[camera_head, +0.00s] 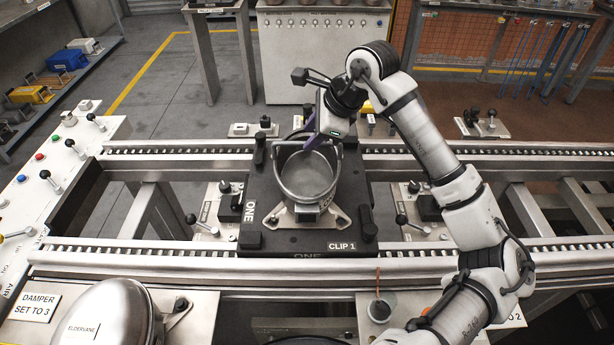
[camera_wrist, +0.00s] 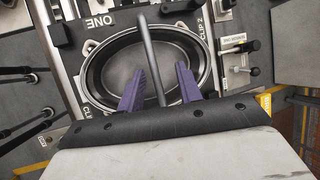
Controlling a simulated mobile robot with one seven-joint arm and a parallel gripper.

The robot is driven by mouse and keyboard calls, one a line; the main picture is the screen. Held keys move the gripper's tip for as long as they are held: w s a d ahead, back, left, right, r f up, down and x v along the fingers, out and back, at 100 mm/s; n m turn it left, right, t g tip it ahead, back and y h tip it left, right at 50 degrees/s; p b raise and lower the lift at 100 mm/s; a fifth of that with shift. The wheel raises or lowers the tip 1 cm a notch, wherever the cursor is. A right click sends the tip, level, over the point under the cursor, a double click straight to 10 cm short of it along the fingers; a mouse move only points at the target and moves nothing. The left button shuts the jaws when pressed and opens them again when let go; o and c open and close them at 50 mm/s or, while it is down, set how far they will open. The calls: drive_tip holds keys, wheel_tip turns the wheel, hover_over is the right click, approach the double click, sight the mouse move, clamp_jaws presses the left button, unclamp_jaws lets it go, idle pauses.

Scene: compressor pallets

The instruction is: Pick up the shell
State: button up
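The shell (camera_head: 306,178) is an open, round, grey metal vessel. It sits upright on a dark pallet (camera_head: 262,215) marked ONE and CLIP 1. In the wrist view the shell (camera_wrist: 112,70) shows as an oval rim with a hollow inside. A thin grey bar, which looks like its handle (camera_wrist: 149,55), crosses above the opening. My gripper (camera_wrist: 160,68) has two purple fingers, spread apart, with the bar between them in the picture. I cannot tell whether either finger touches it. In the head view my gripper (camera_head: 312,140) is at the shell's far rim.
Roller rails (camera_head: 450,246) run left to right on both sides of the pallet. A polished dome (camera_head: 108,312) marked ELDERVANE stands at the front left. A control panel (camera_head: 62,165) with levers is at the left. Clamp levers flank the pallet.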

drive_tip(key=shift+s+p+x, duration=0.15)
drive_tip(key=shift+p+x, duration=0.55)
drive_tip(key=shift+x, duration=0.6)
drive_tip(key=shift+s+p+x, duration=0.2)
drive_tip(key=shift+p+x, duration=0.45)
drive_tip(key=shift+x, duration=0.65)
drive_tip(key=shift+d+f, duration=0.1)
drive_tip(key=shift+f, duration=0.05)
clamp_jaws()
